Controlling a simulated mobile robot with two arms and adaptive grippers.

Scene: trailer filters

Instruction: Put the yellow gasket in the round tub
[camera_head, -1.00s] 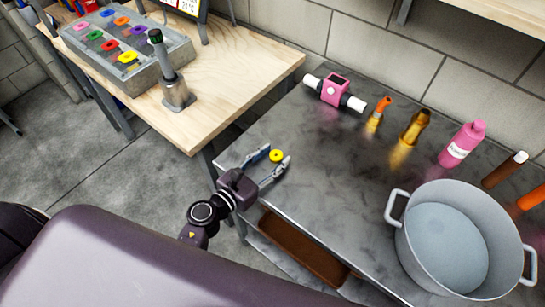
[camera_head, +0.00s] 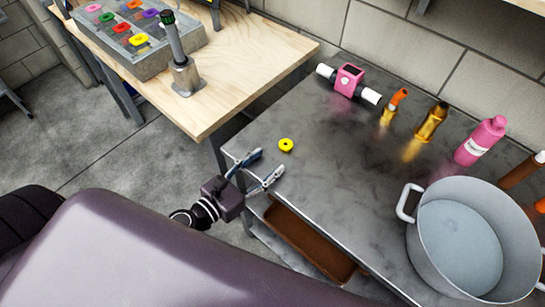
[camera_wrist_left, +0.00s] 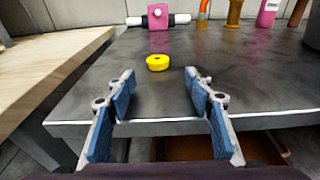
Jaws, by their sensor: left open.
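The yellow gasket (camera_head: 286,145), a small ring, lies flat on the dark metal table (camera_head: 330,190) near its left end. In the left wrist view the gasket (camera_wrist_left: 158,62) sits ahead of the fingertips, between their lines. My left gripper (camera_head: 265,168) is open and empty at the table's front left edge, just short of the gasket and apart from it. The round tub (camera_head: 408,222), grey with two side handles, stands at the right of the same table. Its inside looks pale blue-grey. My right gripper is not in view.
A pink device with white pipe ends (camera_head: 348,80), small orange and gold fittings (camera_head: 432,122) and a pink bottle (camera_head: 480,140) stand along the table's back. A wooden table (camera_head: 215,90) at left holds a tray of coloured rings (camera_head: 155,55). The middle of the metal table is clear.

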